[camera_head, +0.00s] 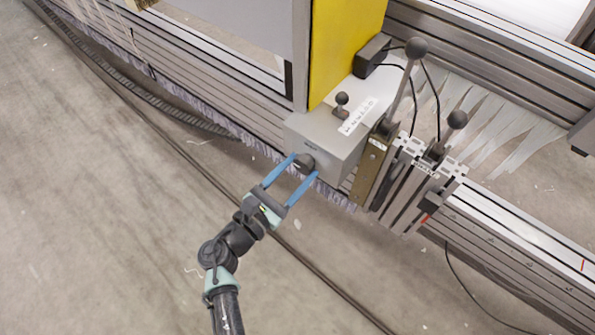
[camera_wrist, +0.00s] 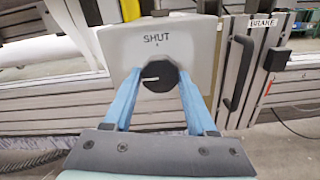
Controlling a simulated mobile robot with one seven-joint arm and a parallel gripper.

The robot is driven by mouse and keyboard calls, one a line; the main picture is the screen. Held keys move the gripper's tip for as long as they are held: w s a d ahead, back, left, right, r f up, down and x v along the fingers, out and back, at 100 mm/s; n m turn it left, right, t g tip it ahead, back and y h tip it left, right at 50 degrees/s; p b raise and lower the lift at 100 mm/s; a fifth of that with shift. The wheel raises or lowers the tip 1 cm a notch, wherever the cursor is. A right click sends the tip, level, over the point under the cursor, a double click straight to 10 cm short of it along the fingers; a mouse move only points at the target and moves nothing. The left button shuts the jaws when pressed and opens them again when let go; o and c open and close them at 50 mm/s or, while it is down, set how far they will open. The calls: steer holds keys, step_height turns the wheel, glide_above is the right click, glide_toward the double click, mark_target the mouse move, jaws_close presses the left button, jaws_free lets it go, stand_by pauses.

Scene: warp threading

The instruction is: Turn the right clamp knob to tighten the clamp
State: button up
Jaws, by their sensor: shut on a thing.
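The clamp knob (camera_wrist: 158,80) is a dark, many-sided knob with a white pointer line, on the front of a grey box (camera_wrist: 185,45). The word SHUT and a small mark are printed above it. The pointer line points left, away from the mark. In the head view the knob (camera_head: 304,163) sits on the near face of the grey box (camera_head: 318,143). My gripper (camera_head: 304,166) has its two blue fingers on either side of the knob, shut on it. In the wrist view the fingers (camera_wrist: 158,88) close in from left and right. The knob's far side is hidden.
A yellow panel (camera_head: 345,45) rises behind the box. Right of the box stand upright levers with dark ball tops (camera_head: 416,48) (camera_head: 457,119). The wrist view shows a BRAKE label (camera_wrist: 262,23). A metal rail (camera_head: 520,240) runs right; cables cross the open floor (camera_head: 90,220).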

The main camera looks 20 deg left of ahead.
steer(key=m+b, duration=0.2)
steer(key=m, duration=0.2)
steer(key=shift+f+m, duration=0.15)
steer(key=shift+m, duration=0.25)
steer(key=m+b, duration=0.2)
steer(key=m, duration=0.2)
steer(key=shift+a, duration=0.1)
steer(key=m+b, duration=0.3)
steer(key=m, duration=0.2)
steer(key=shift+r+m+b, duration=0.15)
steer(key=shift+m+b, duration=0.65)
steer(key=shift+m, duration=0.3)
steer(key=shift+r+m+b, duration=0.1)
steer(key=shift+m+b, duration=0.7)
steer(key=shift+m, duration=0.3)
steer(key=o, duration=1.4)
steer(key=shift+r, duration=0.1)
steer(key=p+v, duration=0.4)
steer(key=v, duration=0.9)
